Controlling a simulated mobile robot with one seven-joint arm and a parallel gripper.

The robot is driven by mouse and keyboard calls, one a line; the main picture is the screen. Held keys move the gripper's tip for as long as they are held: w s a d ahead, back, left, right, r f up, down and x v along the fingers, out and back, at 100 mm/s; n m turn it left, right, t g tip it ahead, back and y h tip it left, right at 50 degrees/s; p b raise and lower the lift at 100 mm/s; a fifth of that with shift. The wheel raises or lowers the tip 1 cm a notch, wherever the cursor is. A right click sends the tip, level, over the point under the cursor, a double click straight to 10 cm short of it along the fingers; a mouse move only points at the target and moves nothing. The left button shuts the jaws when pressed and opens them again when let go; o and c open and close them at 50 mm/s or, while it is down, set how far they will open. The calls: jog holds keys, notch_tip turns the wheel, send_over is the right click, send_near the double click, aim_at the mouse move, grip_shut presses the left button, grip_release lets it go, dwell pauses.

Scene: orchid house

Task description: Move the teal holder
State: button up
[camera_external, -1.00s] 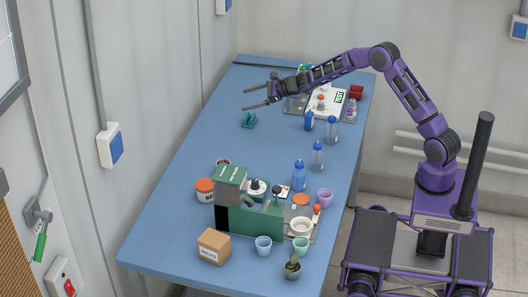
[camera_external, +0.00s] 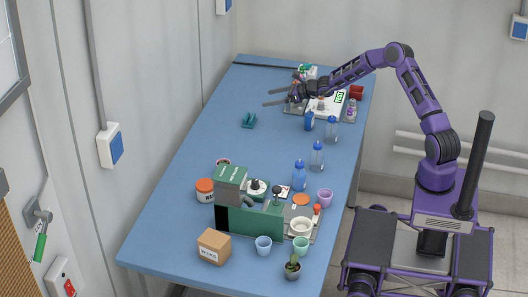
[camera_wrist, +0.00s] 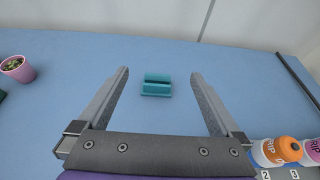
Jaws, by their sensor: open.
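The teal holder (camera_external: 249,120) stands alone on the blue table (camera_external: 200,150), left of my gripper in the external view. In the wrist view the teal holder (camera_wrist: 157,85) lies ahead, between the lines of my two fingers and beyond their tips. It looks like a small block with a slot across it. My gripper (camera_external: 272,98) is open and empty, above the table and apart from the holder. Its fingers (camera_wrist: 158,73) are spread wide in the wrist view. Nothing hides the holder.
A white scale (camera_external: 325,103) and bottles stand right of my gripper. A blue bottle (camera_external: 309,121) stands nearby. A green machine (camera_external: 250,218), cups and a cardboard box (camera_external: 214,246) crowd the near end. The table around the holder is clear. A wall borders the left.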

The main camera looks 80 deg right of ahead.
send_near(254, 119)
jog(key=shift+w+d, duration=0.1)
jog(key=shift+w, duration=0.7)
jog(key=x, duration=0.6)
jog(key=shift+f+b, duration=0.3)
jog(key=shift+w+f, duration=0.25)
jog(key=shift+w, duration=0.4)
jog(key=shift+c, duration=0.3)
jog(key=c, duration=1.5)
jog(key=shift+a+p, duration=0.3)
jog(key=shift+a, duration=9.75)
